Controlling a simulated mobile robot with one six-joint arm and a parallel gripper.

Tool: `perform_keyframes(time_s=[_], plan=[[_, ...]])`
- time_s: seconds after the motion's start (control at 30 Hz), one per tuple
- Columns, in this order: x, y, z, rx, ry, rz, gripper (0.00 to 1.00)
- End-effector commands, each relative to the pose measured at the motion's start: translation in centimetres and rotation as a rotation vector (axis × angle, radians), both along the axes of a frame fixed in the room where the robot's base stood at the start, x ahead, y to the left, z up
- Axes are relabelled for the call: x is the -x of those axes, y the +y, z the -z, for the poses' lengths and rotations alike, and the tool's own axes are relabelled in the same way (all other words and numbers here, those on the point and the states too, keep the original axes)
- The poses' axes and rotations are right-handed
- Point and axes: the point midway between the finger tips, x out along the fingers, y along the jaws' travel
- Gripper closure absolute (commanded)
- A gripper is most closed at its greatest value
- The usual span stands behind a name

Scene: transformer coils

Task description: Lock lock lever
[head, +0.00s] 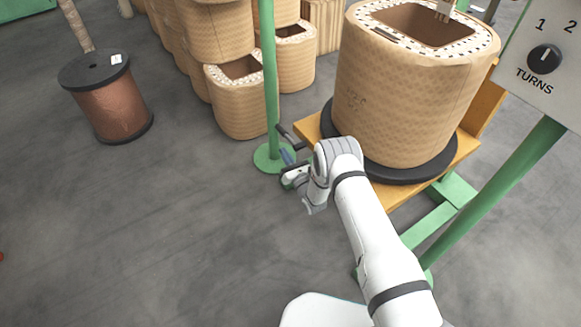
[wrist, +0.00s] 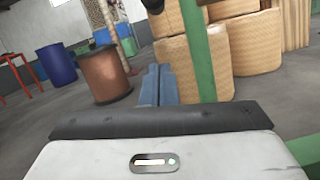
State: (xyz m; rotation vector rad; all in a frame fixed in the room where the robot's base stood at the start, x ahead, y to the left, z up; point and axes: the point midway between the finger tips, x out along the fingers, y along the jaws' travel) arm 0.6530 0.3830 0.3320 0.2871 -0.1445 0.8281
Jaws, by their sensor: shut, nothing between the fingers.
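My gripper (head: 287,156) is at the left edge of the yellow platform, beside the green post, with its blue fingers together and nothing between them. In the wrist view the shut fingers (wrist: 158,84) point forward, just left of the green post. A dark bar (head: 284,132), which looks like the lock lever, sticks out from the platform's left corner just above the fingers. I cannot tell whether the fingers touch it. A dark rounded end (wrist: 153,5) at the top of the wrist view may be part of it.
A large wrapped coil (head: 405,95) stands on a black disc on the yellow platform (head: 308,128). The green post (head: 270,80) is close to my gripper. Several wrapped coils stand behind. A copper spool (head: 112,108) is at left. A switch panel (head: 548,58) is at right.

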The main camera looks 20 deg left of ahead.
Motion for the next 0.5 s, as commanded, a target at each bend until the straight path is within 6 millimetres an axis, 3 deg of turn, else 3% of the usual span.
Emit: perform_keyframes(time_s=[0.1, 0.3, 0.5], plan=[[-1.7, 1.9, -0.4, -0.002, -0.004, -0.001, 1.00], [-2.1, 1.5, -3.2, -0.001, -0.001, -0.001, 1.00], [-2.2, 1.3, -4.4, -0.001, 0.000, -0.001, 1.00]])
